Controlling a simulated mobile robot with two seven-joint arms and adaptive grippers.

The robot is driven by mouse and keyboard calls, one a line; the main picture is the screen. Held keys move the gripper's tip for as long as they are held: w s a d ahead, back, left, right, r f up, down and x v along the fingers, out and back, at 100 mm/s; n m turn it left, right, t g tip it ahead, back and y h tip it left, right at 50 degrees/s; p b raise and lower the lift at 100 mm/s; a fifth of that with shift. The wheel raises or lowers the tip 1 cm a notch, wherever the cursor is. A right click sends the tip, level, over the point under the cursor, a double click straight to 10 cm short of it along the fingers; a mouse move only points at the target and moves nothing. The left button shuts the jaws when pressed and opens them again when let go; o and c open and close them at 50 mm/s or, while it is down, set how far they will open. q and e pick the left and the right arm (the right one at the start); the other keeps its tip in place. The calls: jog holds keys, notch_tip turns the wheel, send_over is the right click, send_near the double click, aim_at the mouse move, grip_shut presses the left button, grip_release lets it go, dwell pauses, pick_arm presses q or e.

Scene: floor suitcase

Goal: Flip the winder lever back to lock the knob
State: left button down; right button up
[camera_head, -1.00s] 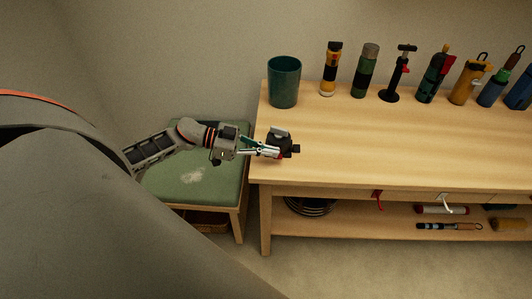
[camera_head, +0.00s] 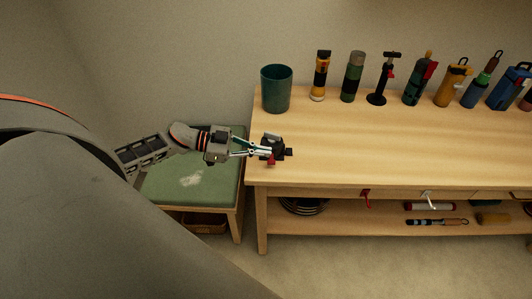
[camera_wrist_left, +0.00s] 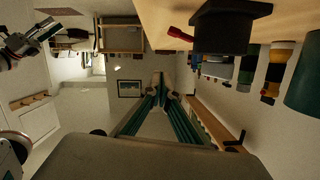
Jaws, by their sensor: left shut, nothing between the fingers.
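The winder is a small black clamped device (camera_head: 275,143) at the left edge of the wooden table. Its red lever (camera_head: 271,161) shows at its front, low beside my fingertips. A black knob-like end (camera_head: 288,152) sticks out to the right. My left gripper (camera_head: 266,152) is shut and empty, with its fingertips at the winder's front left; I cannot tell whether they touch it. In the left wrist view the shut fingers (camera_wrist_left: 162,82) point away, with the black winder body (camera_wrist_left: 230,25) and red lever (camera_wrist_left: 179,34) above right. What looks like my right gripper (camera_wrist_left: 38,36) shows at left.
A green cup (camera_head: 277,90) stands behind the winder. Several flashlights and tools, such as a yellow-black one (camera_head: 320,77), line the table's back. A green-cushioned stool (camera_head: 195,185) is left of the table (camera_head: 390,155), whose front top is clear.

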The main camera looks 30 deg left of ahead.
pick_arm(q)
jog(key=v, duration=0.9)
jog(key=shift+s+a+f+b, duration=0.25)
jog(key=shift+f+b, duration=0.1)
jog(key=shift+b, duration=0.1)
pick_arm(e)
jog(key=shift+w+a+f, duration=0.2)
jog(key=shift+a+f, duration=0.05)
jog(key=shift+a, duration=0.3)
jog(key=shift+s+d+f, duration=0.1)
jog(key=shift+f, duration=0.15)
pick_arm(q)
jog(key=s+d+f+n+t+y, duration=0.1)
jog(key=s+d+f+n+y, duration=0.3)
jog(key=d+f, duration=0.5)
jog(key=s+d+f+n+t+y, duration=0.1)
jog(key=s+d+f+n+y, duration=0.4)
jog(key=d, duration=0.8)
jog(key=s+f, duration=0.3)
jog(key=f, duration=0.1)
jog(key=shift+f+t+y, duration=0.15)
jog(key=shift+t+y, duration=0.15)
jog(key=shift+y, duration=0.1)
pick_arm(e)
jog(key=shift+r, duration=0.15)
pick_arm(q)
jog(key=shift+s+d, duration=0.15)
